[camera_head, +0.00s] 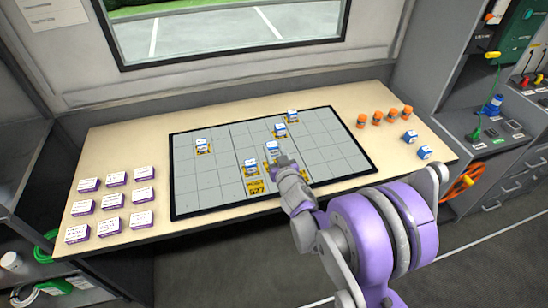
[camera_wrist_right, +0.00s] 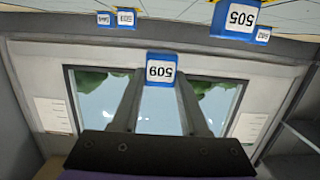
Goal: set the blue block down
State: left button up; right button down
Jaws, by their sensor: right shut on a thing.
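My right gripper (camera_head: 282,160) is shut on a blue block with a white top (camera_head: 271,148), over the middle of the grey gridded board (camera_head: 205,185). In the right wrist view the block (camera_wrist_right: 161,67) reads 509 and sits between the two fingers of my right gripper (camera_wrist_right: 160,80). That view appears upside down and shows the window behind the block. The head view does not show clearly whether the block touches the board; the gripper partly covers the spot. My left gripper is not in view.
Other blue-and-white blocks stand on the board, one at left (camera_head: 203,146), one near the held block (camera_head: 251,168) and two behind (camera_head: 280,131). Orange pieces (camera_head: 377,118) and two blue blocks (camera_head: 410,137) stand right of it. White-and-purple boxes (camera_head: 112,199) stand left. The board's left part has free cells.

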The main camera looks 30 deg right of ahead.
notch_tip(320, 180, down, 3)
jog(key=shift+f+p, duration=0.15)
jog(key=shift+p, duration=0.15)
jog(key=shift+f, duration=0.1)
jog(key=shift+f, duration=0.25)
jog(key=shift+s+a+f, duration=0.15)
jog(key=shift+s+f, duration=0.05)
jog(key=shift+c, duration=2.1)
grip_release()
jog(key=shift+f, duration=0.1)
